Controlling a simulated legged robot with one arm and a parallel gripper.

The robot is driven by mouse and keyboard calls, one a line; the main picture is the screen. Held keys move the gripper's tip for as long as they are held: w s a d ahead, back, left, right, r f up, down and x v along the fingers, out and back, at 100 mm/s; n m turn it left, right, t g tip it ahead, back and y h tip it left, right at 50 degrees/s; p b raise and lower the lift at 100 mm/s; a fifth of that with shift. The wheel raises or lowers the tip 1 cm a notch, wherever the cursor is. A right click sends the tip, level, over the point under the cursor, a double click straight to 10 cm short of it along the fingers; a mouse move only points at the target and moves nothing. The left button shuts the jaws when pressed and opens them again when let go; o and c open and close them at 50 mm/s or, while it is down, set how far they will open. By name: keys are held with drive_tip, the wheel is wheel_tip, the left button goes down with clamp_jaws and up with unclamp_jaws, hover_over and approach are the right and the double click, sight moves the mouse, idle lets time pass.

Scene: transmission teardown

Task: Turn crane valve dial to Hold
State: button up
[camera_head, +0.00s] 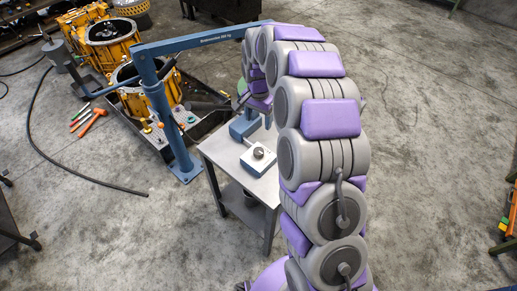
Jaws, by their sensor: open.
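A small round dark dial (259,153) sits on top of a white and blue box (252,165) on a small metal table (228,153). Its markings and pointer are too small to read. A blue crane (155,95) stands behind and to the left, its boom reaching right toward my arm. My purple and grey arm arches over the table's right side. My gripper (244,99) shows only in part at the far end of the arm, above and behind the dial and apart from it. It is open, with no object visible in it; most of it is hidden.
A blue device (243,127) stands at the back of the table. Orange transmission housings (105,45) and a dark tray (190,125) lie behind and left. Orange-handled tools (90,122) and a black hose (75,172) lie on the floor. The right floor is mostly clear.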

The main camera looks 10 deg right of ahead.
sight(259, 150)
wheel_tip(259, 150, down, 17)
drive_tip(key=b, duration=0.2)
drive_tip(key=shift+s+b, duration=0.1)
drive_tip(key=shift+b, duration=0.2)
drive_tip(key=shift+c, duration=0.3)
drive_tip(key=c, duration=1)
